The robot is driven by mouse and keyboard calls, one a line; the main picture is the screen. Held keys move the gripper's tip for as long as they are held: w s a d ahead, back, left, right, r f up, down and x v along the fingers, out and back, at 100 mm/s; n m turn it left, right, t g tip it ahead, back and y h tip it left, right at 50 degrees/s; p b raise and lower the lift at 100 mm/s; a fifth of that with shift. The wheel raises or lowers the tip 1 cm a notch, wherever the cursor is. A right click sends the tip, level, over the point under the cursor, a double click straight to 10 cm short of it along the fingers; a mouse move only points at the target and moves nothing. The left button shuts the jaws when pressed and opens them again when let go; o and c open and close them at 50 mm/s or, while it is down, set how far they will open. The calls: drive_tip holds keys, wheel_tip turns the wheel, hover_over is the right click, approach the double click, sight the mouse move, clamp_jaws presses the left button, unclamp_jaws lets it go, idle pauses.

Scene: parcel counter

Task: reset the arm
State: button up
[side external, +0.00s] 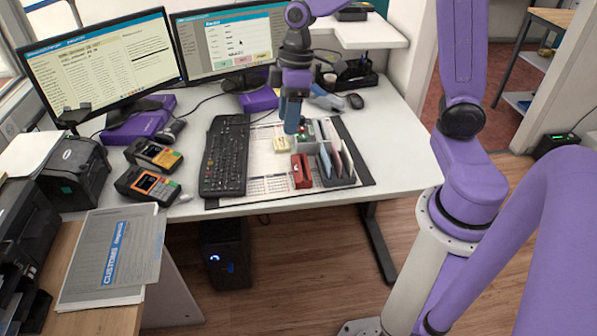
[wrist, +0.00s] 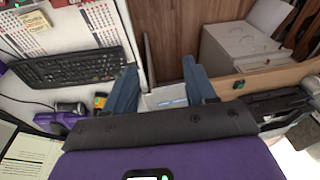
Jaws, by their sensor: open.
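My arm is purple with dark joints. My gripper (side external: 291,122) hangs fingers-down above the back part of the desk mat in the side view, clear of the keyboard (side external: 226,155) to its left. In the wrist view, the two blue-grey fingers of my gripper (wrist: 160,82) stand well apart with nothing held between them. A pale sheet or folder with blue print (wrist: 167,100) shows far beyond the gap. The side view does not show the gap between the fingers clearly.
The desk mat (side external: 358,180) holds a red stapler-like item (side external: 301,171) and an organizer (side external: 335,165) below my gripper. Two monitors (side external: 98,65) stand behind. Card terminals (side external: 148,187) and a printer (side external: 73,172) are at left. The desk's right front is clear.

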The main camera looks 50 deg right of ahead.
drive_tip(key=s+a+n+h, duration=0.1)
drive_tip(key=s+n, duration=0.1)
drive_tip(key=s, duration=1.9)
drive_tip(key=shift+s+a+n+h, duration=0.3)
drive_tip(key=shift+a+n+h, duration=0.1)
